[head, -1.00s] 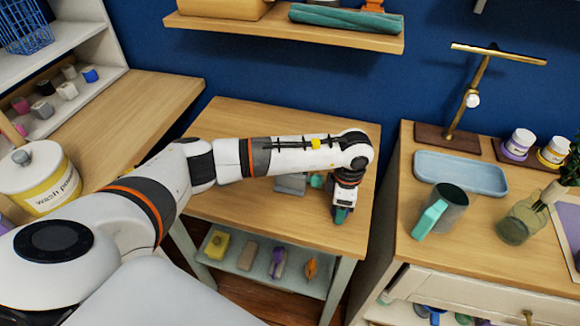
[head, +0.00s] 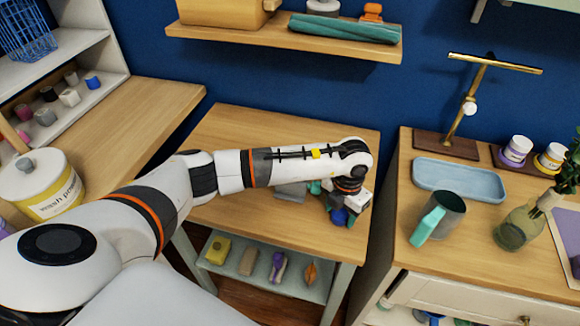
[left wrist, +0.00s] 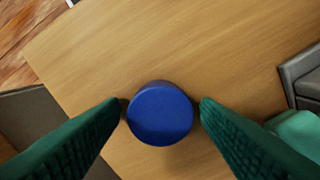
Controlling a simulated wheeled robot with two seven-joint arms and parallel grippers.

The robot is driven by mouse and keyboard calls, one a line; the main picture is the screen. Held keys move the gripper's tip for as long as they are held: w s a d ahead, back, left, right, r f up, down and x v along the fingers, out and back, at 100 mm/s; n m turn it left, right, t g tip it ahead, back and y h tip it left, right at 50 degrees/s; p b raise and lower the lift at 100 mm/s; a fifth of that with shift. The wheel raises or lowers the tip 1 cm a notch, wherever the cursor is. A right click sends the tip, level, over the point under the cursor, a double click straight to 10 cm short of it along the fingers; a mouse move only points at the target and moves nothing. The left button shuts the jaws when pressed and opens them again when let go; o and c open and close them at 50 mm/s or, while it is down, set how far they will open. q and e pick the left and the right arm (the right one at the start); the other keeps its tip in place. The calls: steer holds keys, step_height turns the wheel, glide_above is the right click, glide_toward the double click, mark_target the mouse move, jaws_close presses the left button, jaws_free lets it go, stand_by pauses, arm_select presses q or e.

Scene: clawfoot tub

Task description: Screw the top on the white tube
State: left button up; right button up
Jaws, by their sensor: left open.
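A round blue top (left wrist: 160,113) shows from above in the left wrist view, on or over the wooden table. In the head view it is a small blue patch (head: 339,216) under my left gripper (head: 345,209). My left gripper is open, with one green finger on each side of the blue top. The fingertips are very close to its sides; I cannot tell whether they touch it. No white tube can be made out clearly in either view. My right gripper is not in view.
A grey object (head: 291,191) and a teal object (left wrist: 297,133) are beside the gripper. The wooden table (head: 250,130) is mostly clear. The right-hand cabinet holds a blue tray (head: 459,178), a dark mug (head: 446,207) and a green glass vase (head: 518,228). A shelf (head: 285,38) hangs above.

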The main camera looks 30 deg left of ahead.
arm_select(q)
steer(key=c, duration=0.9)
steer(key=shift+r, duration=0.15)
steer(key=shift+r+p, duration=1.6)
steer(key=shift+r, duration=0.75)
